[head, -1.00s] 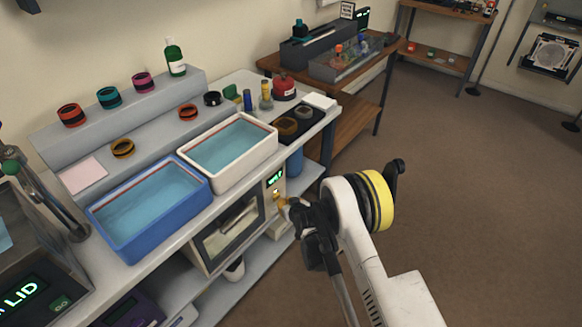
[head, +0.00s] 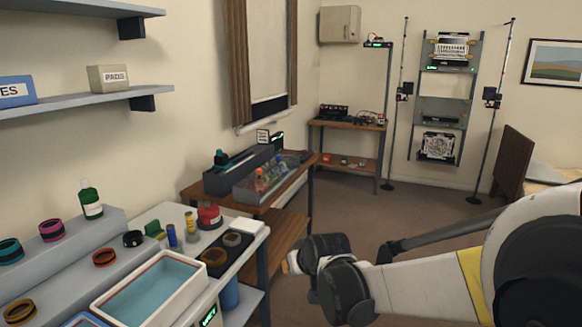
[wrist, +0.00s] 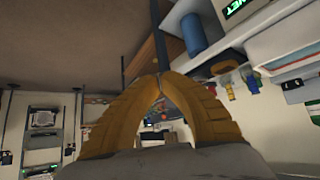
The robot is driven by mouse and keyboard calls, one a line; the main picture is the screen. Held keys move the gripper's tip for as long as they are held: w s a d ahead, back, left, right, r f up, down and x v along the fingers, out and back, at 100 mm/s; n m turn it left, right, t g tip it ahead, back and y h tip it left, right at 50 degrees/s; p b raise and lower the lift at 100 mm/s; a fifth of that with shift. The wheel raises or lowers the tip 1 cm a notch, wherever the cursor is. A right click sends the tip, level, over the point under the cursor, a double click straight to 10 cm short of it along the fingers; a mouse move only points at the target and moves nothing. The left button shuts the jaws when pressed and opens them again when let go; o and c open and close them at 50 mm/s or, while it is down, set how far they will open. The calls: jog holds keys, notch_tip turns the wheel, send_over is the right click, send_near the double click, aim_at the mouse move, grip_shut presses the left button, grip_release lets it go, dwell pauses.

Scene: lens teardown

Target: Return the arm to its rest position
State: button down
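My gripper (wrist: 160,78) shows in the wrist view as two curved yellow-orange fingers whose tips meet, with nothing visible between them. In the head view my gripper (head: 289,263) is mostly hidden behind the black wrist, with only a bit of yellow showing at its left end. My arm (head: 420,289) reaches in from the lower right, and the gripper hangs in the air just right of the bench, apart from it.
The bench (head: 258,232) carries a white basin (head: 203,281), a green bottle (head: 90,200) and several coloured rings. A blue cylinder (wrist: 190,34) is near the gripper. A wooden side table (head: 196,191) stands beyond. Brown floor (head: 385,215) is clear behind the arm.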

jog(key=s+d+r+m+h, duration=0.1)
jog(key=s+d+r, duration=0.3)
jog(key=s+d, duration=0.25)
jog(key=s+d+r+m+h, duration=0.1)
jog(key=s+d+r, duration=0.2)
jog(key=s+d, duration=0.35)
jog(key=s+d+f+m, duration=0.1)
jog(key=s+d, duration=0.1)
jog(key=s, duration=0.6)
jog(key=s+d+f+g+h, duration=0.1)
jog(key=s+d, duration=0.2)
jog(key=s, duration=0.5)
jog(key=shift+s+m+g, duration=0.15)
jog(key=shift+m+g, duration=0.15)
jog(key=shift+m, duration=0.1)
